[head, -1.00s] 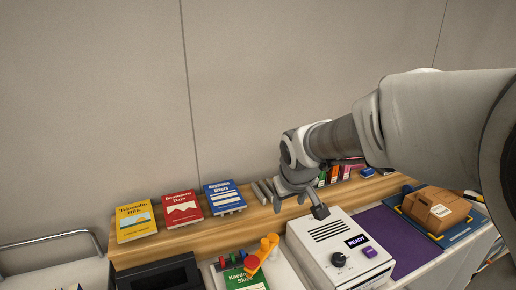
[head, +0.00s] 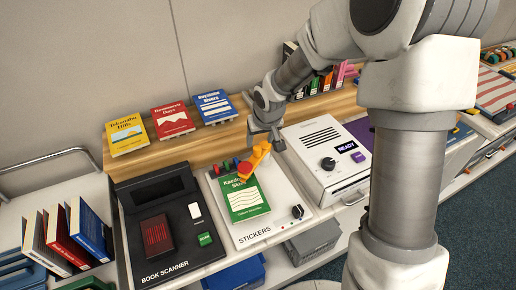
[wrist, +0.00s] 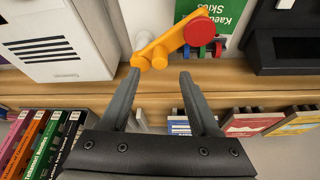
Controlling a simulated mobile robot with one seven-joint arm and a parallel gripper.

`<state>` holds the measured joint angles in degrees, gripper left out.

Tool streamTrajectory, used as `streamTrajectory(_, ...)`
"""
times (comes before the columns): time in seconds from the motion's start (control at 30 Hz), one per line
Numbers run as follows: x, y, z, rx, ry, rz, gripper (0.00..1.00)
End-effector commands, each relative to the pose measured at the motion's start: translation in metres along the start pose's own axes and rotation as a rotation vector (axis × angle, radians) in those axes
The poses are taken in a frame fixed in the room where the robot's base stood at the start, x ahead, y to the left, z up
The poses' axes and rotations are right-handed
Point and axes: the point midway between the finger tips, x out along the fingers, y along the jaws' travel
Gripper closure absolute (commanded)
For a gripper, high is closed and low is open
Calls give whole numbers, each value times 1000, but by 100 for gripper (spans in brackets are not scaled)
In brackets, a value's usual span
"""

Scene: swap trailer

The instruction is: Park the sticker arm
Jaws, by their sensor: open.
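The sticker arm (head: 257,157) is an orange bar with a round red end, on the white sticker station (head: 285,205). Its red end lies over the top edge of a green book (head: 245,200) there. In the wrist view, the sticker arm (wrist: 175,42) slants from an orange knob at lower left to the red disc at upper right, beside a white post. My gripper (head: 266,143) is open behind the arm's orange end. Contact cannot be told.
A white machine reading READY (head: 325,158) stands right of the station, close to my gripper. A black book scanner (head: 165,230) is at left. Three books, one a red book (head: 172,122), stand on the wooden shelf (head: 160,148) behind.

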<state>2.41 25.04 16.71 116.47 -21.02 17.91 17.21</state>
Motion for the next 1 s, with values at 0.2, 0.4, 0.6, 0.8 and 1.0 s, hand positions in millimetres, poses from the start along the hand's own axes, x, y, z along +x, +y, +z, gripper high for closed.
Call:
streamTrajectory(0.2,40,-1,1,-2,-3,0,37)
streamTrajectory(0.4,59,0,0,-1,-1,0,37)
streamTrajectory(0.6,64,0,0,0,0,0,37)
streamTrajectory(0.8,64,0,0,0,1,0,39)
streamTrajectory(1.0,64,0,0,-1,0,0,75)
